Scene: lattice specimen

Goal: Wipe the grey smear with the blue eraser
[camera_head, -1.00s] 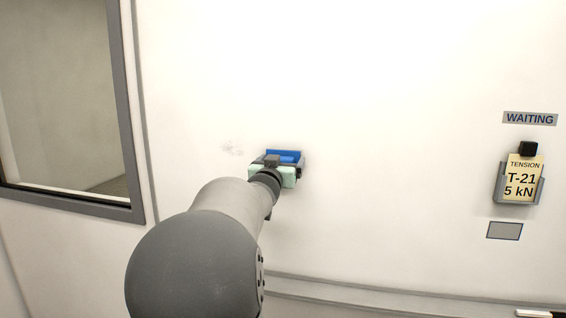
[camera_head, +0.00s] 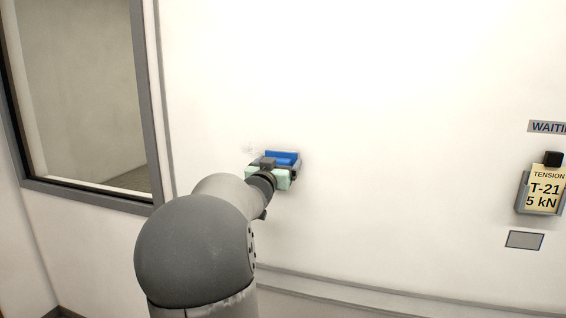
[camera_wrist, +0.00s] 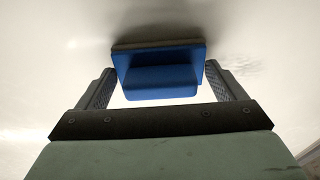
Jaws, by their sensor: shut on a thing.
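The blue eraser (camera_head: 284,157) is at the white wall, held by my gripper (camera_head: 275,164). In the wrist view the eraser (camera_wrist: 160,75) sits between the two grey fingers, its darker pad side toward the wall. I cannot tell whether the pad touches the wall. The grey smear (camera_head: 249,150) is a faint patch on the wall just left of the eraser in the head view. The wrist view shows faint grey marks (camera_wrist: 243,67) to the right of the eraser. Part of the smear may be hidden behind my gripper.
A grey-framed window (camera_head: 85,95) is at the left. At the right, a holder with a "TENSION T-21 5 kN" card (camera_head: 543,190) hangs under a WAITING label (camera_head: 548,127), with a grey plate (camera_head: 524,240) below. The wall between is clear. A ledge (camera_head: 340,287) runs along the bottom.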

